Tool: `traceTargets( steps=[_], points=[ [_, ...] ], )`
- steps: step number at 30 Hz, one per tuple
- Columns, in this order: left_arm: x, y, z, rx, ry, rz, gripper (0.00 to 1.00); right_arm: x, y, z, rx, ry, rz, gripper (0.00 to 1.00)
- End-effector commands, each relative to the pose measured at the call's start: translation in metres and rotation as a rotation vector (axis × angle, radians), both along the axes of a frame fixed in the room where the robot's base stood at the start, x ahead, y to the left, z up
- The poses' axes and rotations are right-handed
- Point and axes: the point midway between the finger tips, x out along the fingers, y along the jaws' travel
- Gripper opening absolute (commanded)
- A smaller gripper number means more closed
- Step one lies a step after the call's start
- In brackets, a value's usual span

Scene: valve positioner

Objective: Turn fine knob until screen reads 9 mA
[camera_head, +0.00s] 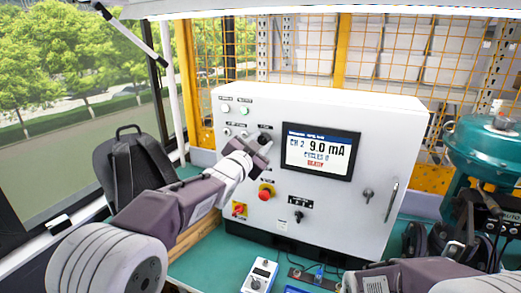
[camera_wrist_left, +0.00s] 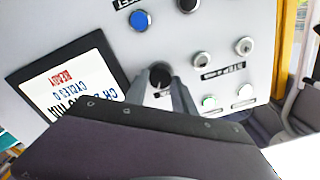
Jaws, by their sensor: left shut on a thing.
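A white control cabinet (camera_head: 345,215) carries a screen (camera_head: 320,152) that reads CH 2, 9.0 mA and CYCLES 0, with a small red label below. The screen (camera_wrist_left: 70,85) is partly covered by my gripper body in the left wrist view. My left gripper (camera_head: 262,146) is at the cabinet's front face, left of the screen. In the left wrist view its fingers stand on either side of a black round knob (camera_wrist_left: 160,74), shut on it. The knob's label cannot be read. My right arm shows at the lower right; its fingers cannot be made out.
A red button (camera_head: 266,191), a red and yellow switch (camera_head: 239,210) and a black selector (camera_head: 299,216) are lower on the cabinet. A teal actuator (camera_head: 485,150) stands at right.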

Motion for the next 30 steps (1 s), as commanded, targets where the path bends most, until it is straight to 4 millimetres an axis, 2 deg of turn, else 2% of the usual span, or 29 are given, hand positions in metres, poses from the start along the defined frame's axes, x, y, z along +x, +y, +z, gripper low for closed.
traceTargets(
  steps=[7, 24, 25, 27, 30],
  points=[
    [-0.0002, -0.0004, -0.0013, 0.084, -0.035, 0.0, 0.0, 0.0, 0.0, -0.0111, 0.0, 0.0, 0.0, 0.32],
    [-0.0002, -0.0006, -0.0002, 0.113, -0.046, -0.001, 0.0, 0.0, 0.0, -0.0127, 0.0, 0.0, 0.0, 0.32],
    [-0.0002, -0.0006, -0.0002, 0.113, -0.046, -0.001, 0.37, 0.0, 0.0, -0.0127, 0.0, 0.0, 0.0, 0.32],
    [-0.0002, -0.0006, -0.0002, 0.113, -0.046, -0.001, 0.52, 0.0, 0.0, -0.0127, 0.0, 0.0, 0.0, 0.32],
    [-0.0002, -0.0006, -0.0002, 0.113, -0.046, -0.001, 0.52, 0.0, -0.0001, -0.0127, 0.0, 0.0, 0.0, 0.32]
  ],
)
